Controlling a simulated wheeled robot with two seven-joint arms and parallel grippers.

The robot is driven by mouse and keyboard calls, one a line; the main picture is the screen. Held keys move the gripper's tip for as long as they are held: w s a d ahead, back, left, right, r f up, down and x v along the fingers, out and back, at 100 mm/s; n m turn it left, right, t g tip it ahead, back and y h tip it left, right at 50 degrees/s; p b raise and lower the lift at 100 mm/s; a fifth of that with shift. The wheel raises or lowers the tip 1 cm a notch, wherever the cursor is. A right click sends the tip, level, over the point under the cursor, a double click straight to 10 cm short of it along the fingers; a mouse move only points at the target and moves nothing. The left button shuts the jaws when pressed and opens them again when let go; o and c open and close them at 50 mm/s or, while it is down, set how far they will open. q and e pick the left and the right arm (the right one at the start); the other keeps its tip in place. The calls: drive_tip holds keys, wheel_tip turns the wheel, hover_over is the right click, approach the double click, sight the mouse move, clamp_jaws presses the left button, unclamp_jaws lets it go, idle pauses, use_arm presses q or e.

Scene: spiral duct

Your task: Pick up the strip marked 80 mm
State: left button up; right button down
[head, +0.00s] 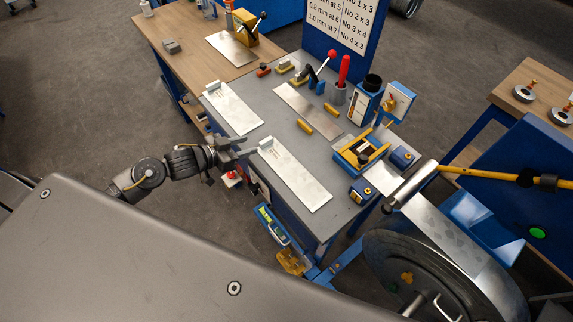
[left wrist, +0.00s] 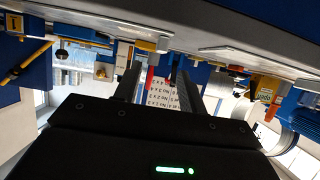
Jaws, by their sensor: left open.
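Two pale metal strips with a small raised tab at one end lie on the grey bench. One strip (head: 235,110) is at the bench's left side, the other strip (head: 298,177) nearer the front. No 80 mm mark is readable on either. A plainer metal strip (head: 307,110) lies farther in, beside yellow blocks. My left gripper (head: 236,146) is open and empty at the bench's left edge, between the two tabbed strips and close to the nearer one's tab. In the left wrist view its two fingers (left wrist: 156,86) are apart with nothing between them. My right gripper is not in view.
A blue-and-yellow fixture (head: 360,153), a blue box (head: 362,104) and a red-knobbed lever (head: 331,55) stand on the grey bench (head: 272,118). A lettered board (head: 342,22) rises behind. A large dark reel (head: 405,275) is at the front right. A wooden table (head: 185,40) adjoins at back left.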

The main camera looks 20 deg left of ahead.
sight(267, 139)
use_arm(q)
drive_tip(key=x, duration=0.4)
drive_tip(key=shift+w+d+p, duration=0.1)
drive_tip(key=shift+w+p, duration=0.1)
drive_tip(key=shift+p, duration=0.25)
drive_tip(key=p+x, duration=0.1)
drive_tip(key=x, duration=0.3)
drive_tip(key=shift+w+d+f+p, duration=0.1)
drive_tip(key=shift+w+p, duration=0.15)
drive_tip(key=shift+p, duration=0.05)
drive_tip(key=shift+w+d+f, duration=0.1)
drive_tip(key=shift+f, duration=0.05)
drive_tip(key=shift+c, duration=0.4)
clamp_jaws()
